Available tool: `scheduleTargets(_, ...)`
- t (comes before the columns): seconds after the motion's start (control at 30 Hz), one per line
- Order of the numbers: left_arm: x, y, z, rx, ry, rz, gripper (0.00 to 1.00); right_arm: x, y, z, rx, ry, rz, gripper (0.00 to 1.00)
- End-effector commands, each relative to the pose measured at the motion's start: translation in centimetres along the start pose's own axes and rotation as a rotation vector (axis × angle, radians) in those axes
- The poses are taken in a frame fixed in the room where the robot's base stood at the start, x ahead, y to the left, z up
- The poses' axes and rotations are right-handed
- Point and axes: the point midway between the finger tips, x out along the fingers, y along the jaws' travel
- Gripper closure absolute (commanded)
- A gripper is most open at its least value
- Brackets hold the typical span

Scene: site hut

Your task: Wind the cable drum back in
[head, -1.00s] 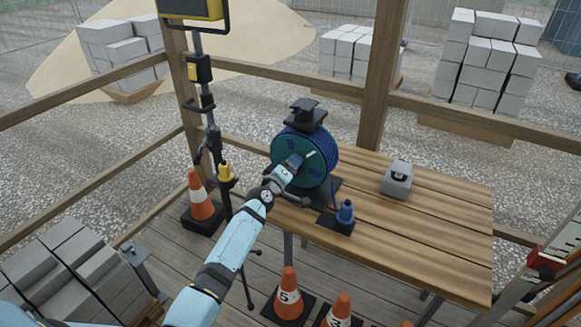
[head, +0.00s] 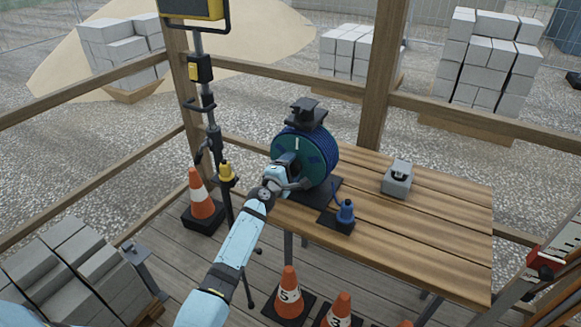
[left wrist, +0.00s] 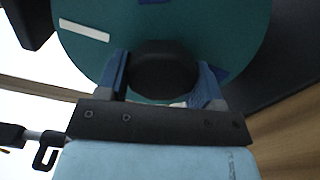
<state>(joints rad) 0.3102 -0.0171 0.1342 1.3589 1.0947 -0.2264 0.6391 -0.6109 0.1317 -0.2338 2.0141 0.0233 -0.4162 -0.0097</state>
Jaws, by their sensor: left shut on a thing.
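The cable drum (head: 322,146) stands on a dark base on the wooden table, with a teal side disc facing me and blue cable wound behind it. In the left wrist view the teal disc (left wrist: 242,40) fills the upper part, with a white mark (left wrist: 82,29) at its upper left. My left gripper (head: 289,166) is at the left face of the drum. In the left wrist view the left gripper (left wrist: 163,78) is shut on a dark round crank knob (left wrist: 162,66), one blue finger on each side. My right gripper is not in view.
A blue bottle-like object (head: 345,211) on a dark plate and a grey box (head: 397,178) stand on the table (head: 440,220). Orange cones (head: 289,292) stand below the front edge. A tripod pole (head: 214,130) and another cone (head: 201,194) are left of the table.

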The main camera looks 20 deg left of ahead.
Motion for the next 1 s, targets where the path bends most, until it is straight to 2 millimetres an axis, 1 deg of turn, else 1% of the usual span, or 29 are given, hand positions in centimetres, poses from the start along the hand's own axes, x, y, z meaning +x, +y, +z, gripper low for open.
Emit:
scheduleTargets(0.2, -0.01, -0.07, -0.02, -0.032, 0.0, -0.001, 0.81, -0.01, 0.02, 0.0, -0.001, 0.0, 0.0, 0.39)
scheduleTargets(0.57, -0.02, -0.08, -0.01, -0.038, 0.0, -0.001, 0.82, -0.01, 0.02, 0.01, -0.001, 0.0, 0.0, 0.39)
scheduleTargets(0.6, -0.02, -0.08, -0.01, -0.038, 0.0, -0.001, 0.34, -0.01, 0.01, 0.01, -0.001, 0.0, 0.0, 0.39)
scheduleTargets(0.67, -0.02, -0.08, -0.01, -0.038, 0.0, -0.001, 0.21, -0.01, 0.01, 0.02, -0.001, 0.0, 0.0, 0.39)
scheduleTargets(0.7, -0.02, -0.07, -0.01, -0.037, 0.0, -0.001, 0.16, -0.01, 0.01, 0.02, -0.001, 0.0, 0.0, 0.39)
scheduleTargets(1.0, -0.24, -0.06, -0.01, -0.035, 0.0, -0.001, 0.16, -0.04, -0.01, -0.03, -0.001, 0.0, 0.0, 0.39)
